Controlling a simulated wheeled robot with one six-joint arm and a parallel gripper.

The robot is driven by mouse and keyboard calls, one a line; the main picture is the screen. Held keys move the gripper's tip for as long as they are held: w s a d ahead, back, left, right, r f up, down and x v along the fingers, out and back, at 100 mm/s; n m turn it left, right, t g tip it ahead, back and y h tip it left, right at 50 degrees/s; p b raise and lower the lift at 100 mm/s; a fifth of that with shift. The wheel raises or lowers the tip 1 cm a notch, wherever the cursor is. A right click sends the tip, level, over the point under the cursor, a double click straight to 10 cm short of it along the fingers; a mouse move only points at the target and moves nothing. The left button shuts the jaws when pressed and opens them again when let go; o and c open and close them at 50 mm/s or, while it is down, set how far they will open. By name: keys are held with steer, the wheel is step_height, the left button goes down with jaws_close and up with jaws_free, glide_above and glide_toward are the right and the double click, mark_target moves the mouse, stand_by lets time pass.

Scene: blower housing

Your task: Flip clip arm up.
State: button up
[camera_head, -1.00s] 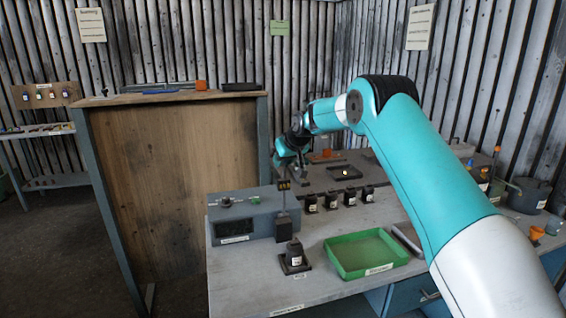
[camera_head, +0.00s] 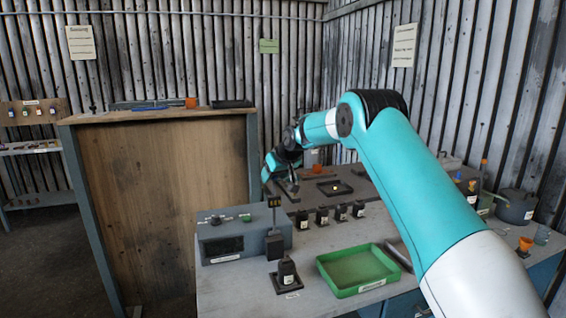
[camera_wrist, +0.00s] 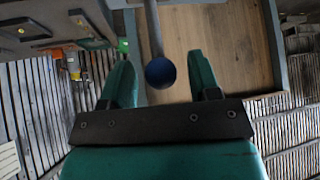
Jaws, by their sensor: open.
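My gripper (camera_wrist: 161,80) is open, with its two teal fingers apart in the wrist view. A grey rod (camera_wrist: 152,30) ending in a dark blue ball (camera_wrist: 160,72) shows between the fingers. I see no clear grip on it, and I cannot tell its depth from the fingertips. I cannot tell for sure whether this rod is the clip arm. No clip arm can be picked out there.
A row of small black holders (camera_head: 322,216) stands on the bench (camera_head: 235,290). A green tray (camera_head: 358,268) and a black block (camera_head: 287,272) are nearer. A tall wooden panel (camera_head: 165,190) stands left. Pots (camera_head: 517,205) stand at the right.

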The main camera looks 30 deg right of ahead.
steer(key=b+v, duration=0.5)
steer(key=v, duration=1.1)
steer(key=shift+s+r, duration=0.15)
steer(key=shift+s, duration=0.1)
